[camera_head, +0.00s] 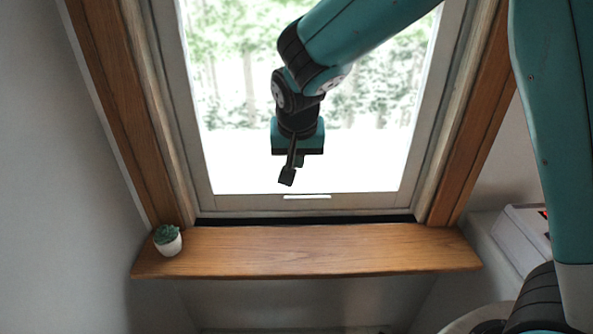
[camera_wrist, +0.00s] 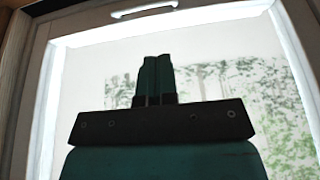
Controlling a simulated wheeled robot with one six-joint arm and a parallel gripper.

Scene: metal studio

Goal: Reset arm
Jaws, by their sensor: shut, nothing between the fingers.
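My gripper (camera_head: 288,177) hangs from my teal and black arm in front of the window, above the wooden sill. It points downward and holds nothing. In the wrist view its two fingers (camera_wrist: 155,78) are together, with the window behind them. The upper part of my arm runs out of the top of the head view.
A wooden sill (camera_head: 320,252) lies below my gripper, bare apart from a small succulent in a white pot (camera_head: 168,240) at its left end. The window (camera_head: 350,165) has a white handle (camera_head: 307,197) on its bottom frame. A white box (camera_head: 525,235) stands at the right.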

